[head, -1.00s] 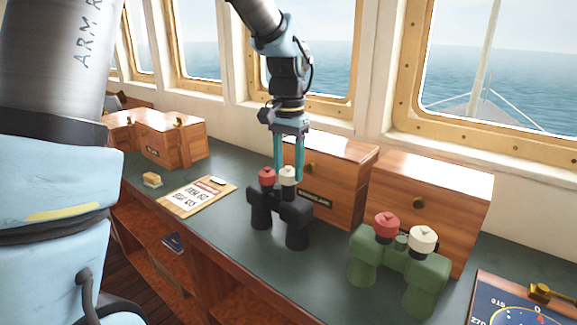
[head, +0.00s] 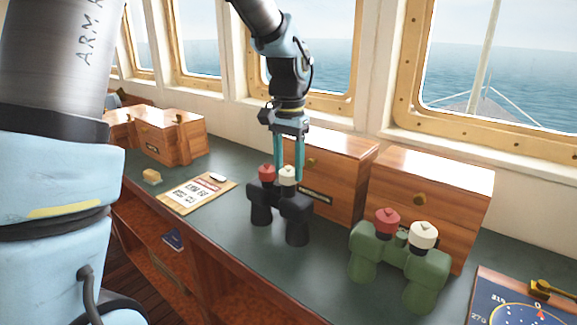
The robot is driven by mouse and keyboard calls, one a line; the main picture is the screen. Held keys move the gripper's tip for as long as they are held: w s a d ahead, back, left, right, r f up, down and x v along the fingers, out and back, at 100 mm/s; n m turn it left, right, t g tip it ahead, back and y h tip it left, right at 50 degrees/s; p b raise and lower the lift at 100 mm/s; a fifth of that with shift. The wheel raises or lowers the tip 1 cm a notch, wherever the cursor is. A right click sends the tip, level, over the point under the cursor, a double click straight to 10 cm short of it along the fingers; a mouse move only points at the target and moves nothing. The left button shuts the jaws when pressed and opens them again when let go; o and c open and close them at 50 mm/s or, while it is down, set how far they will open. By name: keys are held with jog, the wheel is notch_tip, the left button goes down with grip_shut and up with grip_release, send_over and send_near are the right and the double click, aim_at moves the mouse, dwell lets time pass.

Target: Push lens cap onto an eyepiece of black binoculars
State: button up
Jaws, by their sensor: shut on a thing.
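Black binoculars (head: 281,206) stand upright on the dark green counter, eyepieces up. A red cap (head: 267,173) sits on their left eyepiece. A white lens cap (head: 288,177) is at the top of their right eyepiece. My gripper (head: 288,172) points straight down with its teal fingers shut on the white cap. The cap looks in contact with the eyepiece; how far it is seated cannot be told from here. The fingers hide parts of the cap's sides.
Green binoculars (head: 386,258) with a red cap (head: 387,221) and a white cap (head: 423,235) stand to the right. Wooden boxes (head: 335,165) line the back close behind my gripper. A chart (head: 510,300) is at far right.

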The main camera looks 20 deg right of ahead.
jog(key=shift+f, duration=0.3)
dwell(0.6)
jog(key=o, duration=1.6)
jog(key=shift+c, duration=0.2)
jog(key=shift+r+p, duration=2.85)
jog(key=shift+r, duration=0.7)
jog(key=shift+f, duration=0.1)
jog(key=s+a+f+n+b, duration=0.1)
jog(key=a+f+n, duration=0.2)
jog(key=a, duration=0.7)
jog(key=s+a+f+n+t+b, duration=0.1)
jog(key=a+f+n, duration=0.3)
jog(key=a, duration=0.6)
jog(key=s+a+f+n+b, duration=0.2)
jog(key=a+f+n, duration=0.1)
jog(key=a, duration=0.7)
jog(key=shift+f+t+b, duration=0.2)
jog(key=shift+t+b, duration=0.1)
jog(key=shift+b, duration=0.05)
